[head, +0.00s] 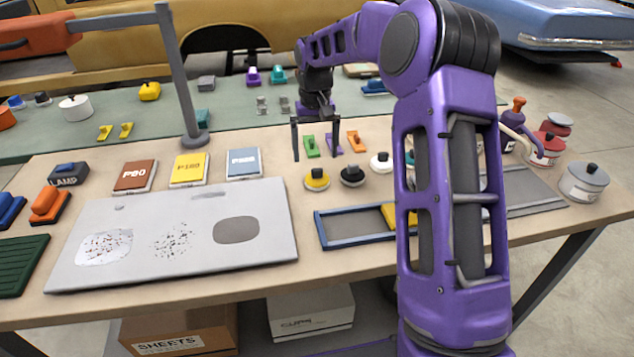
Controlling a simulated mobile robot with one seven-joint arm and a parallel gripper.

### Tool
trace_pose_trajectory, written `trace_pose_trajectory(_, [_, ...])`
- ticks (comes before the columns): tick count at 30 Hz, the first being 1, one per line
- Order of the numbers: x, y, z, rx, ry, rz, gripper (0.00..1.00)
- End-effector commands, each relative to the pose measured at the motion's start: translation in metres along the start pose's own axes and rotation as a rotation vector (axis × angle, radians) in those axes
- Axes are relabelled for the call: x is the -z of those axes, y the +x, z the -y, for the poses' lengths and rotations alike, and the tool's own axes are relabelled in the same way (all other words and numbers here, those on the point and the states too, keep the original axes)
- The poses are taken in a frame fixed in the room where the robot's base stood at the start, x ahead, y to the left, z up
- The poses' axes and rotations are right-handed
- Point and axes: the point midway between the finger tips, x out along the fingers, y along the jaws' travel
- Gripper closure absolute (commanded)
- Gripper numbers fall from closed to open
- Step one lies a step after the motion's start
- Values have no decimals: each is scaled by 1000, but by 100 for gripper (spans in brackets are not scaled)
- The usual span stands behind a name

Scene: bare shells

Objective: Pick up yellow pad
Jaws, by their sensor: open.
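A round yellow pad with a black knob (317,181) lies on the wooden table (340,260), right of the blue-grey P-marked square. A flat yellow square marked P180 (188,169) lies farther left, between a brown one and the blue-grey one. A yellow block (398,216) sits in a blue frame, partly hidden by my arm. Which of these is the task's yellow pad, I cannot tell from the picture. My gripper (315,148) is open and empty, fingers pointing down, slightly beyond the round yellow pad in the picture. Its height above the table is unclear.
A black round pad (352,175) and a white one (381,162) stand close to the right of the round yellow pad. Small green, purple and orange pieces lie behind. A grey panel (130,250) covers the front left. A grey post (178,85) rises behind the squares.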

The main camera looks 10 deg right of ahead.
Motion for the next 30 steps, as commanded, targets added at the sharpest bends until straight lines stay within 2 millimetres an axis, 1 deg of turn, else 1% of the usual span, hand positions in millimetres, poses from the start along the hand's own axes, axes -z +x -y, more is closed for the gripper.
trace_pose_trajectory(1, [0, 10, 0, 0, 0, 2, 0])
trace_pose_trajectory(3, [0, 17, 0, 1, -1, 1, 0])
trace_pose_trajectory(11, [0, 31, -1, 0, -1, 1, 0])
trace_pose_trajectory(16, [2, 56, -6, 1, 0, 2, 0])
trace_pose_trajectory(19, [2, 70, -5, 1, -1, 1, 0])
trace_pose_trajectory(21, [2, 74, -5, 0, -1, -1, 0])
trace_pose_trajectory(27, [3, 74, -5, -1, -1, -2, 0])
trace_pose_trajectory(29, [3, 74, -5, -1, -1, -2, 9])
trace_pose_trajectory(30, [3, 74, -5, -1, -1, -2, 16])
